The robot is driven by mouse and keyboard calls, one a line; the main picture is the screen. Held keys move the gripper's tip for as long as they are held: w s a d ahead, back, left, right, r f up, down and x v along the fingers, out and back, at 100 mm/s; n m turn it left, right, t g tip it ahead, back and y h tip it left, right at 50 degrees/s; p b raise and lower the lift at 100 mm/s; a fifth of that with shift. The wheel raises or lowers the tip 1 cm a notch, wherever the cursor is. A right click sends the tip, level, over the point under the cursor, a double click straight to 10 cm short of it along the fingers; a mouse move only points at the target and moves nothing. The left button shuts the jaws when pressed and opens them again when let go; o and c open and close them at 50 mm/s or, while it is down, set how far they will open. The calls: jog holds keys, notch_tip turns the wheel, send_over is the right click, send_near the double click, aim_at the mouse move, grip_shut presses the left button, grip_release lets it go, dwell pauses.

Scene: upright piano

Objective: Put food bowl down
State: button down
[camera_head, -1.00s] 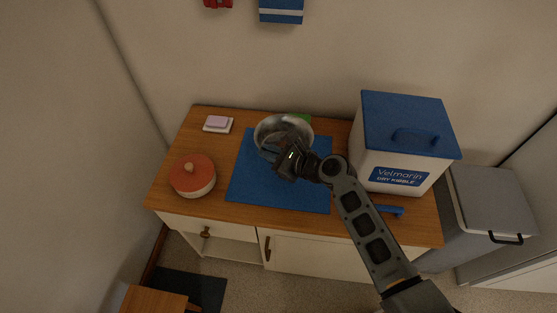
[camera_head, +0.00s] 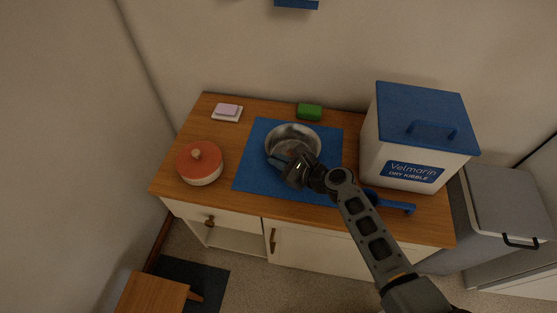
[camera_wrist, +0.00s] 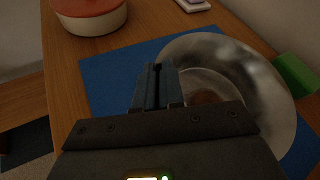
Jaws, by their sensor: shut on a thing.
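A shiny metal food bowl (camera_head: 293,134) is upright at the blue mat (camera_head: 257,180) on the wooden cabinet top. I cannot tell whether its base touches the mat. My gripper (camera_head: 284,164) is shut on the bowl's near rim. In the wrist view my gripper's fingers (camera_wrist: 158,85) are closed together at the edge of the bowl (camera_wrist: 263,85), over the mat (camera_wrist: 105,75). Part of the bowl's near side is hidden by my gripper.
A white kibble bin (camera_head: 411,165) with a blue lid stands at right, a blue scoop (camera_head: 394,205) before it. A red-lidded pot (camera_head: 200,165) is at left. A green sponge (camera_head: 310,112) and a soap dish (camera_head: 228,112) lie at the back.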

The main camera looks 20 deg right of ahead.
jog(key=c, duration=1.2)
grip_release()
jog(key=shift+c, duration=0.2)
jog(key=shift+r, duration=0.1)
jog(key=p+v, duration=0.1)
jog(key=v, duration=1.1)
jog(key=shift+s, duration=0.1)
